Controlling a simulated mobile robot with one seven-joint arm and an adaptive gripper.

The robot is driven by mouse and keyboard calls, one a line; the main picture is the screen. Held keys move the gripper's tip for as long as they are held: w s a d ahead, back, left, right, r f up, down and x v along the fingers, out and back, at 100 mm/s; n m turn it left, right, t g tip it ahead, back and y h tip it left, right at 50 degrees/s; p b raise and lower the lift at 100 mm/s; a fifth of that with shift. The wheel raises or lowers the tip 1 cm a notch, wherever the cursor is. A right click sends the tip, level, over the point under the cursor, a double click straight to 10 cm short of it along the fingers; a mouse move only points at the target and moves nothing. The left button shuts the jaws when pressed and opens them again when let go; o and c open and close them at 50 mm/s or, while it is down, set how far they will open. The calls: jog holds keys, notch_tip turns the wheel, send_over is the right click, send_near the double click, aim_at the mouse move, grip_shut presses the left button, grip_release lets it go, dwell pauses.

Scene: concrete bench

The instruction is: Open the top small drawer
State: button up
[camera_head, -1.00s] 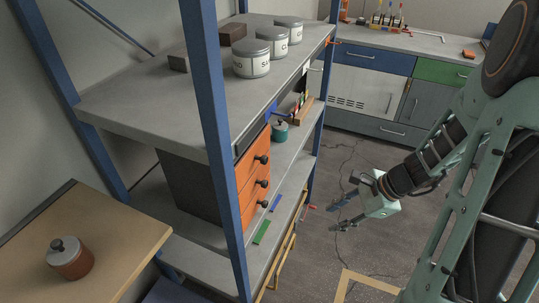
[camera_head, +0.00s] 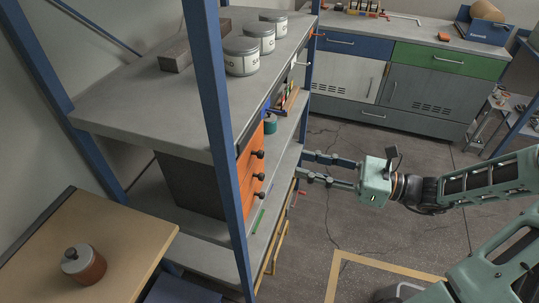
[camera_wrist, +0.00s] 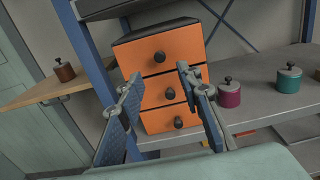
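A small cabinet with orange drawer fronts and a dark body (camera_head: 190,186) stands on the lower shelf of the blue-posted rack. In the wrist view its top drawer (camera_wrist: 185,49) is closed and has a round black knob (camera_wrist: 160,57). Two more orange drawers with black knobs sit below it, also closed. My gripper (camera_head: 303,165) is open and empty. It points toward the drawer fronts from the right, apart from them. In the wrist view its two fingers (camera_wrist: 157,82) frame the drawers, with the top knob between and beyond the tips.
A blue rack post (camera_head: 217,120) stands in front of the cabinet. A magenta pot (camera_wrist: 229,93) and a teal pot (camera_wrist: 289,79) stand right of it in the wrist view. The upper shelf (camera_head: 130,108) overhangs the cabinet. A wooden table (camera_head: 130,235) holds a brown pot (camera_head: 84,265).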

aim_at(263, 155)
jog(key=x, duration=0.9)
jog(key=shift+w+a+f, duration=0.1)
jog(key=shift+a+f, duration=0.05)
jog(key=shift+a, duration=0.15)
grip_shut()
